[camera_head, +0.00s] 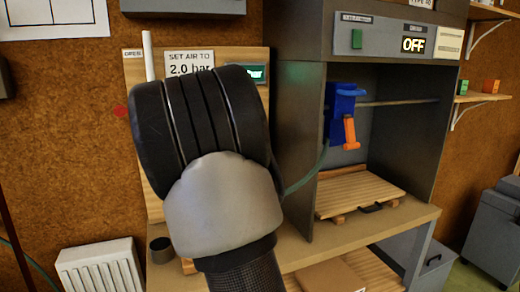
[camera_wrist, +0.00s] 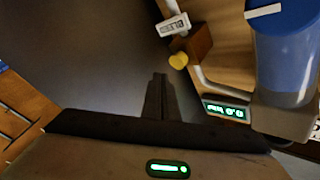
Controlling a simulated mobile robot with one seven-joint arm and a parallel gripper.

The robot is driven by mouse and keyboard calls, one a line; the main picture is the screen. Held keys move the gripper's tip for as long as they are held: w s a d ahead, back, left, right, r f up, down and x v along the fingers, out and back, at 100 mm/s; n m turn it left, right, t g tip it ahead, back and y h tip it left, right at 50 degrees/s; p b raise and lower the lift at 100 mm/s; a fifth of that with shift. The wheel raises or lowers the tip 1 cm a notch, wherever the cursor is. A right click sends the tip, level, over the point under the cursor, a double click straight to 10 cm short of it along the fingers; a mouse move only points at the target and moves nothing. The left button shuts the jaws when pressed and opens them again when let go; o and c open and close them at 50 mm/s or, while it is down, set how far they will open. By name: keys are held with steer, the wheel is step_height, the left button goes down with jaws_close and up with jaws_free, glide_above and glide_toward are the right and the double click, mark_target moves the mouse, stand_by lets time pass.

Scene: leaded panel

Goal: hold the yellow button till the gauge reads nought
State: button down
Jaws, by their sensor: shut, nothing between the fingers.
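The yellow button (camera_wrist: 178,61) shows in the wrist view on a brown block, with a small label that seems to say BLEED (camera_wrist: 173,25) beside it. My gripper (camera_wrist: 160,80) is shut and empty. Its tips lie just below and left of the button in that picture, with a visible gap between; the depth is hard to judge. The gauge (camera_wrist: 227,112) is a lit green display, upside down here, and appears to read 0.0 bar. In the head view my arm covers the button, my fingers and most of the gauge (camera_head: 259,75); only "bar" shows.
A sign (camera_head: 190,63) says to set air to 2.0 bar. A blue cylinder (camera_wrist: 287,45) and a pipe stand close to the button. Right of the panel is a grey cabinet (camera_head: 305,150) with an OFF display (camera_head: 414,45) and a blue and orange tool (camera_head: 343,105) inside.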

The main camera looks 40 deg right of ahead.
steer(key=s, duration=0.3)
steer(key=shift+s+a, duration=0.25)
steer(key=shift+a, duration=0.15)
